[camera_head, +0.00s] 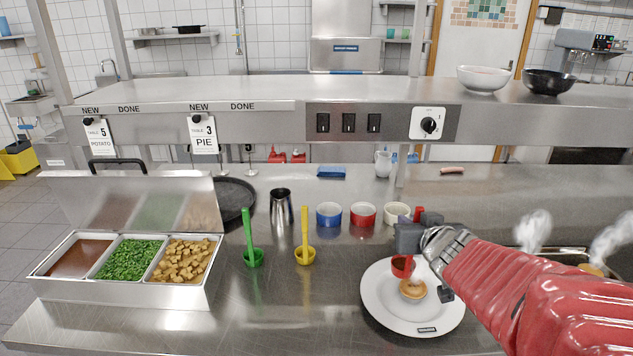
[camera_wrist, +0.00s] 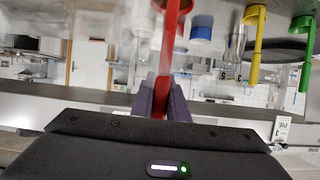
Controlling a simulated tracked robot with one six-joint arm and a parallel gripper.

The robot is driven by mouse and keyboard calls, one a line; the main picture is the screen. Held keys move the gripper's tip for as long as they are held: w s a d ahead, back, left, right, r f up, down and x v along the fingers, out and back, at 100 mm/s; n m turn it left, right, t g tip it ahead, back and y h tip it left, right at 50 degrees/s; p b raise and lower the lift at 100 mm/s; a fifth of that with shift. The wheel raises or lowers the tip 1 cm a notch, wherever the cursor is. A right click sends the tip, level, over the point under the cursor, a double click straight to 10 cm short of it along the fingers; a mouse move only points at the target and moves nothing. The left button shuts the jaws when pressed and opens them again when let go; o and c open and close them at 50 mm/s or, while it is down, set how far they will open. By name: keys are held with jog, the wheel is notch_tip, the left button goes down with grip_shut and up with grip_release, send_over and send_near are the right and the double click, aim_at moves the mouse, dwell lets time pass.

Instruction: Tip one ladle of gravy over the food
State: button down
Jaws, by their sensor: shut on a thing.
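My gripper (camera_head: 424,238) is shut on the handle of a red ladle (camera_head: 402,268), with the handle's red top showing above the jaws. The ladle's bowl hangs over the white plate (camera_head: 377,301); dark contents seem to show in it, too small to be sure. A small golden-brown pie (camera_head: 413,290) sits on the plate, just below and right of the bowl. In the wrist view the red handle (camera_wrist: 168,48) runs up from between the fingers. Brown gravy (camera_head: 80,258) fills the left compartment of the steel container (camera_head: 120,290).
Green peas (camera_head: 130,258) and brown chunks (camera_head: 183,261) fill the other compartments. A green ladle (camera_head: 249,240) and a yellow ladle (camera_head: 305,240) stand left of the plate. Blue (camera_head: 329,217) and red (camera_head: 363,216) ramekins stand behind. Steam rises from pans at right. The counter's front middle is clear.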

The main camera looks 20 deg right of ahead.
jog(key=shift+s+d+f+m+t+y, duration=1.7)
jog(key=shift+d+f+m+y, duration=1.1)
jog(key=shift+d+f+m, duration=3.15)
jog(key=w+a+r+n+g+h, duration=0.3)
jog(key=a+r+n+h, duration=0.2)
jog(key=a+r+n, duration=0.7)
jog(key=shift+w+r+h, duration=0.2)
jog(key=shift+r+h, duration=0.1)
jog(key=shift+r, duration=1.75)
jog(key=shift+g, duration=0.3)
